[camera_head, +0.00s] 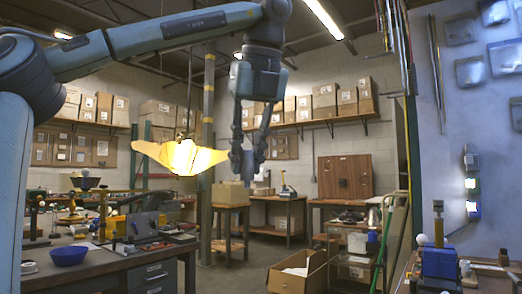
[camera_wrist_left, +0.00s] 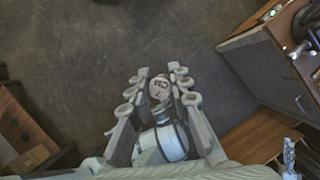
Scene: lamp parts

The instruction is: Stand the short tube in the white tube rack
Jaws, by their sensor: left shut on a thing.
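My left gripper (camera_head: 249,160) hangs pointing down in mid-air in the head view, high above the floor and right of the left workbench. It is shut on a small round-ended pale piece (camera_wrist_left: 159,89), seen nearly end-on between the fingertips in the left wrist view; it appears to be the short tube. Its length is mostly hidden by the view angle and fingers. I cannot make out the white tube rack in either view. My right gripper is not in view.
A cluttered workbench (camera_head: 95,266) with a blue bowl (camera_head: 69,256) stands at left. A glowing yellow lamp shade (camera_head: 183,158) hangs left of the gripper. An open cardboard box (camera_head: 297,272) is on the floor at right. A blue vise (camera_head: 440,263) sits on the right bench.

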